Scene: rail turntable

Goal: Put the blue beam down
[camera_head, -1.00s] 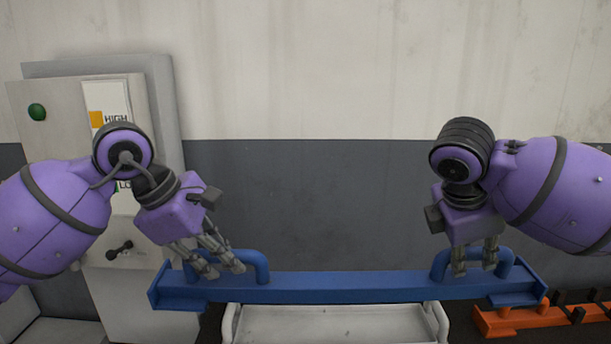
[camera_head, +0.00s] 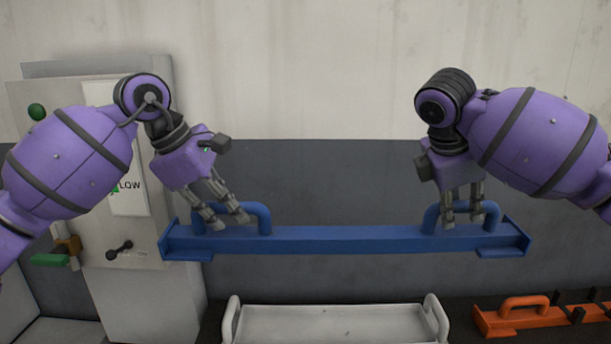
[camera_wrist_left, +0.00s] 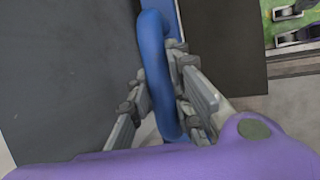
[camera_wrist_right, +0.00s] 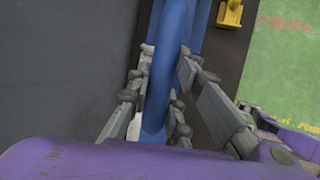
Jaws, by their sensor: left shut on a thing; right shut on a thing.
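The blue beam (camera_head: 345,240) hangs level in the air above the white tray (camera_head: 335,325), with clear space between them. It has a loop handle near each end. My left gripper (camera_head: 226,220) is shut on the left handle (camera_head: 264,216); the left wrist view shows its fingers on both sides of the blue handle bar (camera_wrist_left: 155,60). My right gripper (camera_head: 463,215) is shut on the right handle (camera_head: 430,218); the right wrist view shows its fingers around that bar (camera_wrist_right: 160,90).
An orange rack (camera_head: 530,316) with a loop handle and dark slots lies at the lower right. A grey and white wall (camera_head: 310,180) is behind the beam.

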